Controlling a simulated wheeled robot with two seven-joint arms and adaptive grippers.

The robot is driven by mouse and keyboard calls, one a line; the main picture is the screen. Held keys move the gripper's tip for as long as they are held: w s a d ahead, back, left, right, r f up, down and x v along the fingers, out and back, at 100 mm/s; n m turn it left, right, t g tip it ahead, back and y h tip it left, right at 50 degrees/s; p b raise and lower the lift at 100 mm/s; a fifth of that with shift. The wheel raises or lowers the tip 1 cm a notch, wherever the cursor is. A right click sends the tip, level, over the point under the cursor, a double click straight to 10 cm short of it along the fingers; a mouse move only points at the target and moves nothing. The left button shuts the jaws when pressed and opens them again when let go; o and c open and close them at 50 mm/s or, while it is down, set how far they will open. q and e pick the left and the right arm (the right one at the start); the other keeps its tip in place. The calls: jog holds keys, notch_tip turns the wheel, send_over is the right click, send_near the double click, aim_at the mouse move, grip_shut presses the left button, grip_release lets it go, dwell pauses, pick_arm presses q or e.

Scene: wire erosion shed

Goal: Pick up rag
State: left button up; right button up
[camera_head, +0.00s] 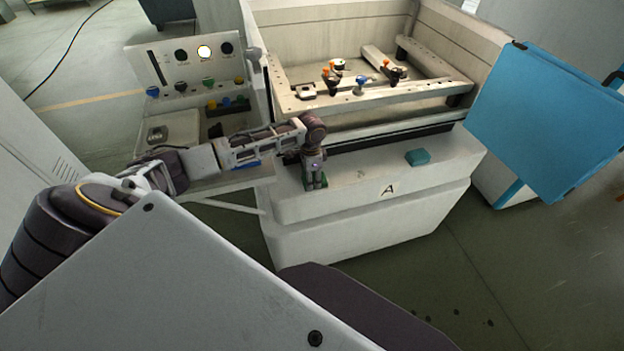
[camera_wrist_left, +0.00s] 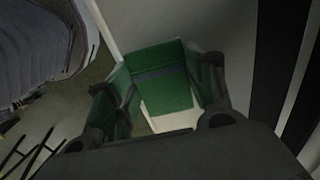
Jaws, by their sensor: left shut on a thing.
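My left gripper (camera_head: 314,184) points down at the front ledge of the machine and is shut on a green rag (camera_head: 308,184). In the left wrist view the rag (camera_wrist_left: 163,80) shows as green cloth with a darker band across it, lying between and beside the two fingers (camera_wrist_left: 160,110). Part of it is hidden by the fingers. It is at the white ledge surface; I cannot tell whether it still touches it. My right gripper is not in view.
Behind is the machine tank (camera_head: 375,95) with clamps. A control panel (camera_head: 190,65) stands left, a blue door (camera_head: 545,120) right. The ledge between gripper and block is clear.

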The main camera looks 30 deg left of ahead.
pick_arm(q)
jog(key=shift+r, duration=0.75)
notch_tip(320, 180, up, 8)
jog(key=shift+r, duration=0.15)
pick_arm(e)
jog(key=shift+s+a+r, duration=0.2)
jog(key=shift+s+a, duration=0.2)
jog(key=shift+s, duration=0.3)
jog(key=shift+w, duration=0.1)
